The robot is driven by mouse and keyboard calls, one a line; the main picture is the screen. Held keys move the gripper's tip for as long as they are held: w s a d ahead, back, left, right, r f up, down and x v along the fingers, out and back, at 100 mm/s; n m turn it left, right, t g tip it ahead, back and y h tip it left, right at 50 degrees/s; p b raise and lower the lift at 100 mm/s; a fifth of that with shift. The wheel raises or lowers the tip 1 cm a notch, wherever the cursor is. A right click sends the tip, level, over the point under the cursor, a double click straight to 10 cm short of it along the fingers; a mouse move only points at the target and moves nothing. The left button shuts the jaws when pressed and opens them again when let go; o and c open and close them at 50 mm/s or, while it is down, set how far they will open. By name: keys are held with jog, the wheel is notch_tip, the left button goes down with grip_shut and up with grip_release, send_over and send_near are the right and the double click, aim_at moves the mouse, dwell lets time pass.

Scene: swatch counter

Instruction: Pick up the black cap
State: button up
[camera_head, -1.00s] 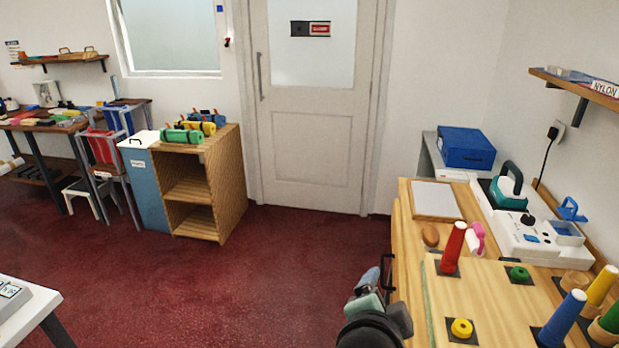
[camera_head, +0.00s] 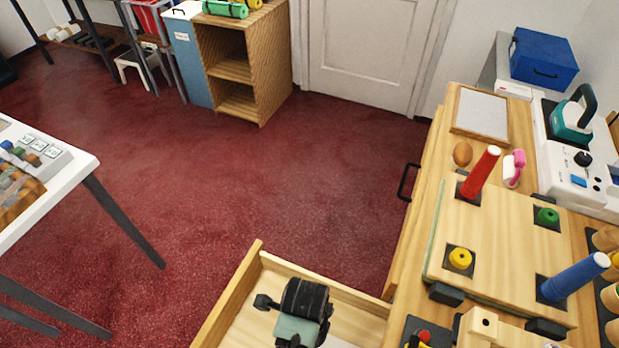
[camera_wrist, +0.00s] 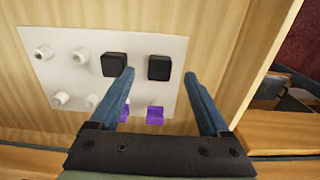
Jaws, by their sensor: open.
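Two black, square caps sit on a white panel (camera_wrist: 70,88) in the wrist view, a left cap (camera_wrist: 114,64) and a right cap (camera_wrist: 159,66). My gripper (camera_wrist: 160,76) is open and empty, with its blue fingers spread. The right cap shows between the fingertips; the left cap is just beside the left fingertip. I cannot tell how far the fingertips are above them. In the head view, my gripper's wrist is over an open wooden drawer (camera_head: 228,308) and hides much of its inside.
Several white pegs (camera_wrist: 62,98) and purple pieces (camera_wrist: 155,115) are also on the panel. The drawer's walls stand around my gripper.

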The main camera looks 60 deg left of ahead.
jog(key=shift+w+d+f, duration=0.1)
jog(key=shift+d+f, duration=0.05)
jog(key=shift+f, duration=1.2)
jog(key=shift+w+d+f, duration=0.1)
jog(key=shift+d+f, duration=0.05)
jog(key=shift+f, duration=1.2)
grip_shut()
